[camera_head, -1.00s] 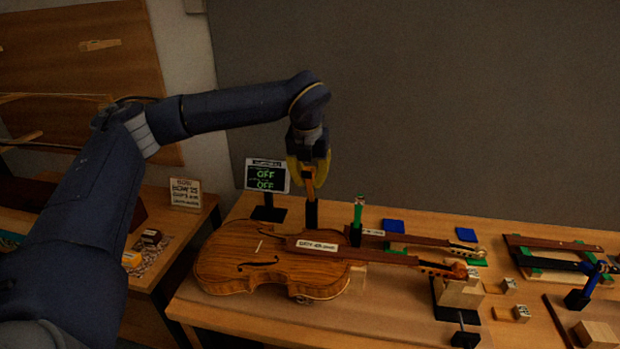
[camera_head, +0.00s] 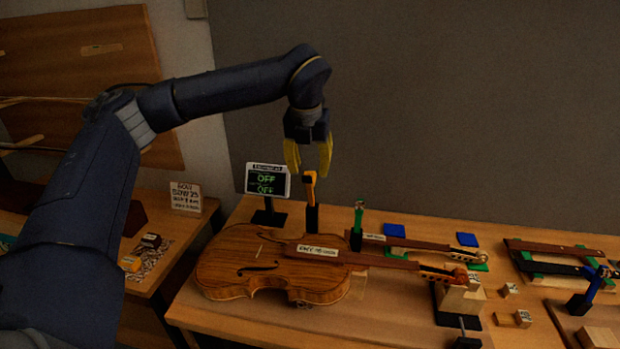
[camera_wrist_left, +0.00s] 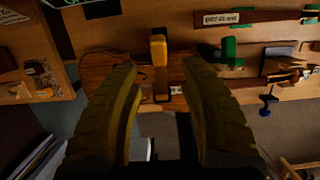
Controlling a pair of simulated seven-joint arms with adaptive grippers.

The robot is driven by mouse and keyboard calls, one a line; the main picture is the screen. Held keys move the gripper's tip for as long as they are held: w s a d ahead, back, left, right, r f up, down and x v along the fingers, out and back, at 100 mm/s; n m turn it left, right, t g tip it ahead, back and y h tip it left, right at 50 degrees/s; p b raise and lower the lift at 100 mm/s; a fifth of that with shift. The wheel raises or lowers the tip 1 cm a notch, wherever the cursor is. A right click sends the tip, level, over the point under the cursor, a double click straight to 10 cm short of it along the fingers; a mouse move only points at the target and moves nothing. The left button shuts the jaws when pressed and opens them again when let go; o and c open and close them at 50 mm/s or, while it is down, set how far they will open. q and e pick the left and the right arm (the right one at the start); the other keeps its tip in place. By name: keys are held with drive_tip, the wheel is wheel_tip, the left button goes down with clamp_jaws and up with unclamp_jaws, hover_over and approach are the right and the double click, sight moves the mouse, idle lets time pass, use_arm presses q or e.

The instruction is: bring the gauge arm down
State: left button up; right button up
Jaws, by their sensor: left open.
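An orange upright arm (camera_head: 309,186) stands in a black base (camera_head: 311,217) behind the violin; I take it for the gauge arm. In the left wrist view the orange arm (camera_wrist_left: 159,50) shows between the fingers, beyond their tips. My left gripper (camera_head: 308,170) is open and empty, pointing down just above the orange arm's top. Its yellow fingers (camera_wrist_left: 158,72) are spread in the wrist view. A small display (camera_head: 267,180) to the left of the arm reads OFF on two lines. My right gripper is out of view.
A violin (camera_head: 275,268) lies on the bench in front of the orange arm, with a label on its neck. A green upright piece (camera_head: 357,225) stands to the right. A blue clamp-like piece (camera_head: 590,290) is at far right.

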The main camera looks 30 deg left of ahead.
use_arm(q)
drive_tip(key=shift+v, duration=3.05)
drive_tip(key=shift+f, duration=0.1)
drive_tip(key=shift+c, duration=0.3)
